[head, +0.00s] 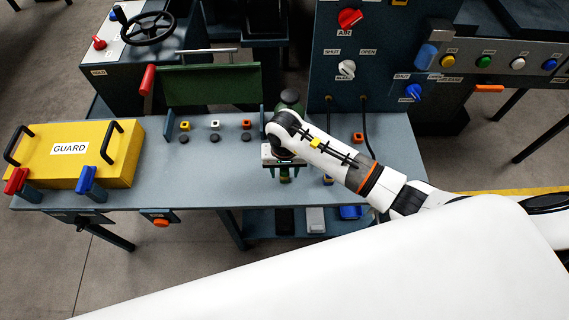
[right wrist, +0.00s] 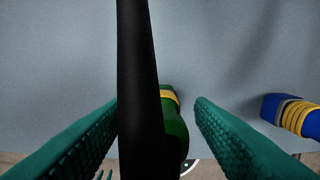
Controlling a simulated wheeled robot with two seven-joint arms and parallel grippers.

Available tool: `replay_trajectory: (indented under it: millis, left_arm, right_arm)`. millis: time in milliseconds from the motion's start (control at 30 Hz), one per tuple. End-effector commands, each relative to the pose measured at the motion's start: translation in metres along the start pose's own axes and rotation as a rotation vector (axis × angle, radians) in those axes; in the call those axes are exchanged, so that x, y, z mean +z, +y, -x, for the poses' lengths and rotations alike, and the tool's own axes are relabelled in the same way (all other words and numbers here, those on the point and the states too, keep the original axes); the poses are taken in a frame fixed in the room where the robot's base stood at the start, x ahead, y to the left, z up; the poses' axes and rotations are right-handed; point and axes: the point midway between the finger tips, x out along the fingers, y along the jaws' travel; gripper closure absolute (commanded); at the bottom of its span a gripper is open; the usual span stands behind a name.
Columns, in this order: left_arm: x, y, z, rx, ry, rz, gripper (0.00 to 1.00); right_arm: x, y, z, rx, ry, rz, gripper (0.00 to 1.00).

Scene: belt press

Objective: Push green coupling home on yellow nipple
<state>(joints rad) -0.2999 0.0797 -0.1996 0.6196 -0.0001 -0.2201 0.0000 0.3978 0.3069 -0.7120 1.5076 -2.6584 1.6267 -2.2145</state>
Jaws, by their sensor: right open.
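My right gripper (head: 284,165) points down over the front middle of the bench. In the right wrist view its two teal fingers (right wrist: 156,101) are open and apart. The green coupling (right wrist: 174,130) lies between them, partly hidden by a black hose or rod (right wrist: 138,80). A yellow band (right wrist: 170,95) shows at the coupling's far end. I cannot tell whether this band is part of the coupling or of the yellow nipple, or whether the two are seated. In the head view a bit of green (head: 285,179) shows under the gripper. My left gripper is not in view.
A blue fitting with yellow bands (right wrist: 300,117) stands right of the open fingers. The yellow guard (head: 70,153) sits at the bench's left. Small yellow, white and orange blocks (head: 214,124) stand behind, before a green panel (head: 210,86). The bench middle-left (head: 200,175) is clear.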

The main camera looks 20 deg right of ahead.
Motion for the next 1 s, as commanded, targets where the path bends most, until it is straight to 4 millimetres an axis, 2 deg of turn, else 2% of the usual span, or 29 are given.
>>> replay_trajectory:
  millis: [200, 500, 1000]
  left_arm:
    - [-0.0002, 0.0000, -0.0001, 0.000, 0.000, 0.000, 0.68]
    - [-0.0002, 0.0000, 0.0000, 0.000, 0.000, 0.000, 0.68]
    - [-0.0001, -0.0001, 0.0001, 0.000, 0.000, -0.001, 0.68]
  right_arm:
    - [0.0002, 0.0001, 0.0000, 0.000, 0.000, 0.000, 0.53]
    - [0.0003, 0.0000, 0.0003, 0.000, 0.000, -0.001, 1.00]
    - [0.0006, 0.0001, 0.0021, 0.001, -0.001, -0.001, 1.00]
